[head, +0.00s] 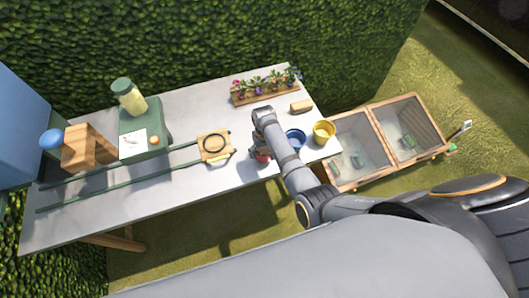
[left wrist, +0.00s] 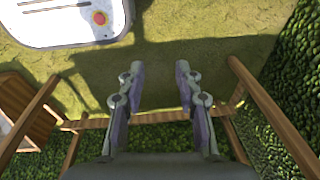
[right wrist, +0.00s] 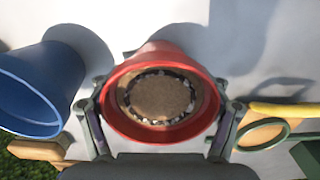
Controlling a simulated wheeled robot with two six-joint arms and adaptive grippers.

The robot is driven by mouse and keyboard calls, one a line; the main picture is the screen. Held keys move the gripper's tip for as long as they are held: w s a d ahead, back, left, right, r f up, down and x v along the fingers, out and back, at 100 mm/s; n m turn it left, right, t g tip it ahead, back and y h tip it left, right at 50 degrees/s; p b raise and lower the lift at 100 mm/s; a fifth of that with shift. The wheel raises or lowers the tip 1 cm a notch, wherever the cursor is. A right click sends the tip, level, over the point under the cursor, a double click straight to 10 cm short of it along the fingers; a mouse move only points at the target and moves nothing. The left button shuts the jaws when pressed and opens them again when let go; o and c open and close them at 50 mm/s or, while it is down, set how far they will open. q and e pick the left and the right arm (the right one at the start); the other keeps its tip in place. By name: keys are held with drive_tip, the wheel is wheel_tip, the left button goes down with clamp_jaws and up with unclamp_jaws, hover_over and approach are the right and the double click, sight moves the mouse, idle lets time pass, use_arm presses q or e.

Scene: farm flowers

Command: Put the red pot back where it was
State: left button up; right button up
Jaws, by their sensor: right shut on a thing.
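The red pot (head: 262,156) is near the front edge of the grey table, mostly hidden by my right arm in the head view. In the right wrist view the red pot (right wrist: 160,57) shows its open top, with brown soil and a ring of pale pebbles inside. My right gripper (right wrist: 160,104) has a finger on each side of the pot and is shut on it. I cannot tell whether the pot touches the table. My left gripper (left wrist: 159,70) is open and empty over grass, away from the table, and not seen in the head view.
A blue pot (head: 296,138) and a yellow pot (head: 324,132) stand right of the red pot. A wooden flower tray (head: 262,95) and small wooden block (head: 301,107) are behind. Left are a wooden plate with a ring (head: 214,147), green rails and a green machine (head: 146,128).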

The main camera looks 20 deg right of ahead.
drive_tip(key=o, duration=1.2)
drive_tip(key=shift+s+f, duration=0.1)
drive_tip(key=shift+f, duration=0.05)
drive_tip(key=shift+o, duration=2.4)
use_arm(q)
drive_tip(key=shift+s+a+f, duration=0.1)
drive_tip(key=shift+s+a, duration=0.15)
drive_tip(key=shift+s, duration=0.35)
drive_tip(key=shift+s+a, duration=0.25)
drive_tip(key=shift+s, duration=0.3)
